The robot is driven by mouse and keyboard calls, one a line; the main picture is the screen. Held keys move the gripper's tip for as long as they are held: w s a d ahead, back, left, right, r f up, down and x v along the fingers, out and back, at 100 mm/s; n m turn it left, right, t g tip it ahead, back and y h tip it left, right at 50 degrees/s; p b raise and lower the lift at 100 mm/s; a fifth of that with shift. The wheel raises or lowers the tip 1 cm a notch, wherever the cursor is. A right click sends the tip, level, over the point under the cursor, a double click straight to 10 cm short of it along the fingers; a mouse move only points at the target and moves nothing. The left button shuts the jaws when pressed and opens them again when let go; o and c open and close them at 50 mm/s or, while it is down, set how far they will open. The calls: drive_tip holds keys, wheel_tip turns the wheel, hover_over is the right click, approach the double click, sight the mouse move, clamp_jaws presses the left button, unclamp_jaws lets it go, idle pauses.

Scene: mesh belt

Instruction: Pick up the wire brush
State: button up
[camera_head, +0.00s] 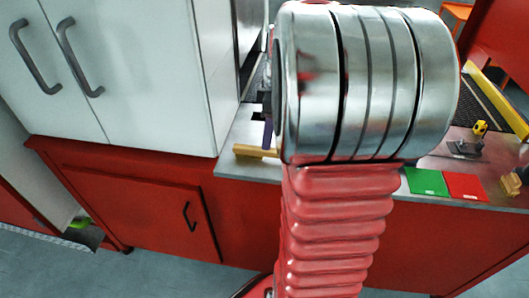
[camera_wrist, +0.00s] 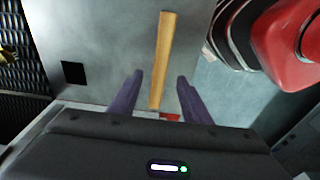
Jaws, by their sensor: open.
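A long wooden handle (camera_wrist: 164,50) lies on the grey bench top in the wrist view, and its near end runs between my fingers. In the head view a wooden piece (camera_head: 252,151) shows at the front edge of the bench, partly hidden behind my arm. No bristles show on it, so I cannot tell if it is the wire brush. Another wooden piece (camera_head: 512,185) with a dark part sits at the right picture edge. My gripper (camera_wrist: 160,76) is open, with its purple fingers on either side of the handle and apart from it. In the head view my arm mostly hides the gripper.
The bench carries a green card (camera_head: 427,181), a red card (camera_head: 466,187) and a small yellow object (camera_head: 480,128) at the right. A white cabinet (camera_head: 130,70) stands left of the gripper. A dark mesh belt (camera_wrist: 20,80) shows at the left in the wrist view.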

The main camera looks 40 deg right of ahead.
sight(266, 153)
drive_tip(key=shift+w+a+f, duration=0.1)
drive_tip(key=shift+w+f, duration=0.05)
drive_tip(key=shift+f, duration=1.15)
drive_tip(key=shift+w+a+f, duration=0.1)
drive_tip(key=shift+w+f, duration=0.05)
drive_tip(key=shift+f, duration=1.1)
drive_tip(key=shift+f, duration=0.25)
drive_tip(key=shift+c, duration=0.6)
clamp_jaws()
